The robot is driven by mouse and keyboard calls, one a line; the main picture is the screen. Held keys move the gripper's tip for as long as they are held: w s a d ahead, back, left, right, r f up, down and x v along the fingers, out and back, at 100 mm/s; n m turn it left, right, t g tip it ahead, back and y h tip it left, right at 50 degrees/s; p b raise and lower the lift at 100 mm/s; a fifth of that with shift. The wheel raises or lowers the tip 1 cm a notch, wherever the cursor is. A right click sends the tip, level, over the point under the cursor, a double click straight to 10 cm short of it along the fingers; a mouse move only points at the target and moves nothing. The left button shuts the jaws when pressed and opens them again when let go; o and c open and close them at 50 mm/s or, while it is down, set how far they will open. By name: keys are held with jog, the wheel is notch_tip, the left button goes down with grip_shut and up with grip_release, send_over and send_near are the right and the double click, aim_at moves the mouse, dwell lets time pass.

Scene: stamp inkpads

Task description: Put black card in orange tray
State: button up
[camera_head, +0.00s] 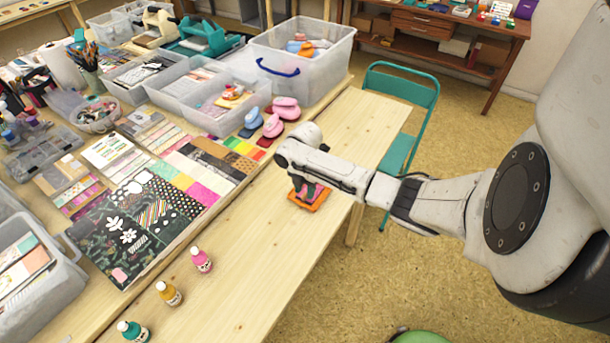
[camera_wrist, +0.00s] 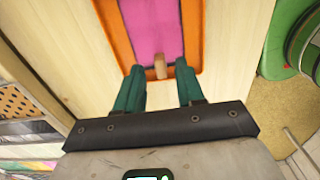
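The orange tray (camera_head: 318,205) lies on the wooden table under my gripper (camera_head: 308,188). A small wooden piece (camera_wrist: 160,67) shows between the fingertips, with gaps on both sides. Black patterned sheets (camera_head: 110,240) with white flowers lie on the left table; I cannot tell which is the black card. No black card is visible in the tray.
Clear bins (camera_head: 300,50) and pink punches (camera_head: 285,108) stand further back. A green chair (camera_head: 400,95) is beyond the right edge. Bare tabletop lies around the tray.

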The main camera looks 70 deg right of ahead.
aim_at(305, 194)
notch_tip(305, 194, up, 10)
jog(key=w+a+r+m+t+y, duration=0.15)
jog(key=w+a, duration=0.25)
jog(key=a, duration=0.4)
jog(key=w+a+f+m+t, duration=0.15)
jog(key=w+a, duration=0.25)
jog(key=a, duration=0.5)
jog(key=w+a+r+m+y, duration=0.15)
jog(key=w+a, duration=0.25)
jog(key=a, duration=0.4)
jog(key=s+a+f+m, duration=0.2)
jog(key=s+a+m, duration=0.3)
jog(key=s+a, duration=0.3)
jog(key=s+d+f+m+g+h, duration=0.1)
jog(key=s+m, duration=0.5)
jog(key=s, duration=1)
jog(key=shift+f+g+h, duration=0.3)
jog(key=shift+g+h, duration=0.2)
jog(key=shift+h, duration=0.6)
jog(key=shift+d+m, duration=0.1)
jog(key=shift+m, duration=0.15)
